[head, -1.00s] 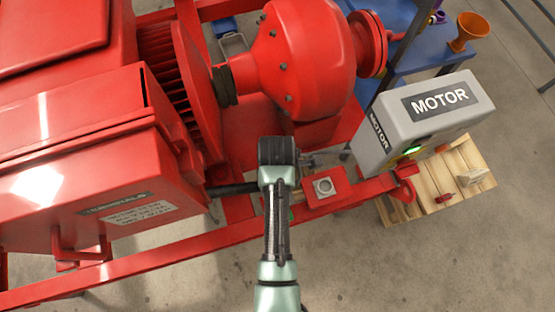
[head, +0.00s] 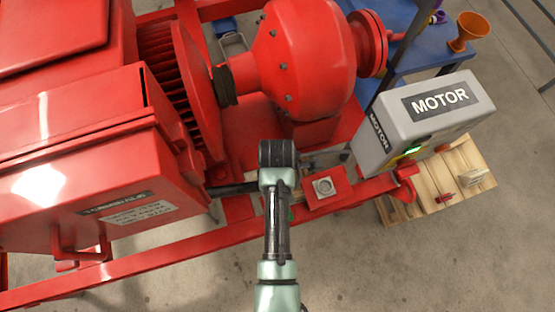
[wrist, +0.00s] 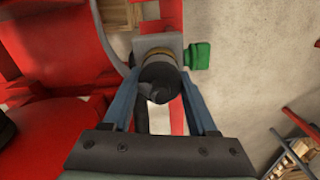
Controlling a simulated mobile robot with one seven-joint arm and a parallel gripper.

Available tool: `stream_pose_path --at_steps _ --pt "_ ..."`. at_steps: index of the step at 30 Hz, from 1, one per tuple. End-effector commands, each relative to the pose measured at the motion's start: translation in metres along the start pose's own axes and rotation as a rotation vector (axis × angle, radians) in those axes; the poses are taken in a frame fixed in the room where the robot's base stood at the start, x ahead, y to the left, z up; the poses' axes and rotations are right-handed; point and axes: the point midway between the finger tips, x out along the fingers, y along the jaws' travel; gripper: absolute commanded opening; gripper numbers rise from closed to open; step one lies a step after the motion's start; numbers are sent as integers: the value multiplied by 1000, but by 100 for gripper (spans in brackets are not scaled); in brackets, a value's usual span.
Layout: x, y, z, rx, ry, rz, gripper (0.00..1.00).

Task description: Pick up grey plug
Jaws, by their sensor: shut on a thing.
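The grey plug (wrist: 158,82) shows in the wrist view as a dark grey rounded body between my fingers. My gripper (wrist: 161,72) is shut on it, with one blue finger on each side. A brass-coloured ring (wrist: 158,54) and a grey block (wrist: 157,40) lie directly beyond the plug. They appear to touch it, but I cannot tell whether it is still seated there. In the head view the dark end of my arm hides the plug and fingertips.
A green part (wrist: 196,56) sits right beside the grey block. The red skid frame (head: 150,258), red terminal box (head: 105,205) and grey MOTOR box (head: 425,120) surround the arm. A wooden pallet (head: 435,185) stands at the right. Open floor lies at the lower right.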

Motion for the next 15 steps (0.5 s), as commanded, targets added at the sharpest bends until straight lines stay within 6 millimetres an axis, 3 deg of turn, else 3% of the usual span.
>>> stream_pose_path --at_steps 8,15 --pt "-7 1 0 0 0 2 0" --pt "-49 2 0 0 -1 6 0"
